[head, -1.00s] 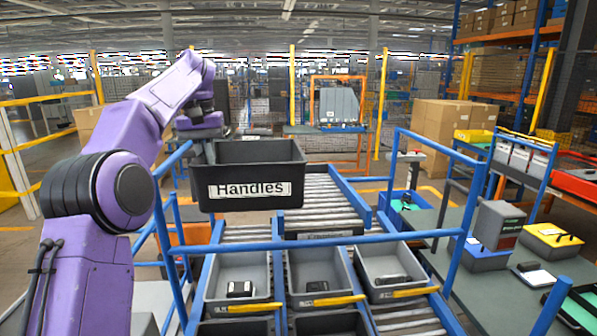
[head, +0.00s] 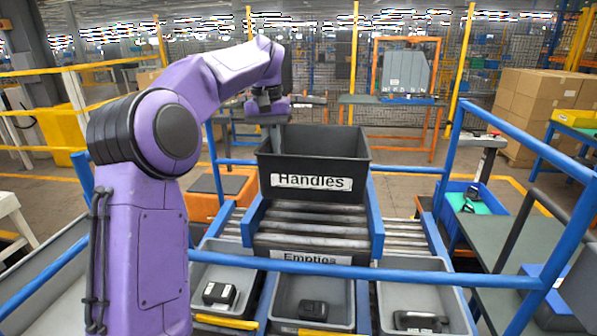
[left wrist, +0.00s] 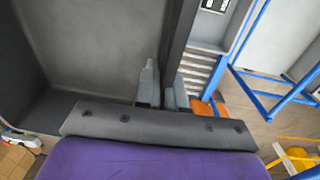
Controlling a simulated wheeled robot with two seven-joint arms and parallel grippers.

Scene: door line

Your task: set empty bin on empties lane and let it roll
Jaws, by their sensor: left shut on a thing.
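The dark grey bin (head: 372,160) labelled "Handles" looks upright, directly over the upper roller lane. Its visible inside is bare in the left wrist view (left wrist: 85,45). The empties lane (head: 318,222) has grey rollers between blue rails and an "Empties" label on its front end. Whether the bin touches the rollers I cannot tell. My left gripper (head: 272,132) is shut on the bin's left wall near the back corner. In the left wrist view its fingers (left wrist: 162,90) straddle the bin's rim. My right gripper is not in view.
Below the lane, several grey bins with dark parts stand in a row, including one at the middle (head: 312,290). A blue rail (head: 360,270) crosses in front. An orange box (head: 222,190) is at left, a blue tote (head: 470,200) at right. Cardboard boxes (head: 540,105) stand behind right.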

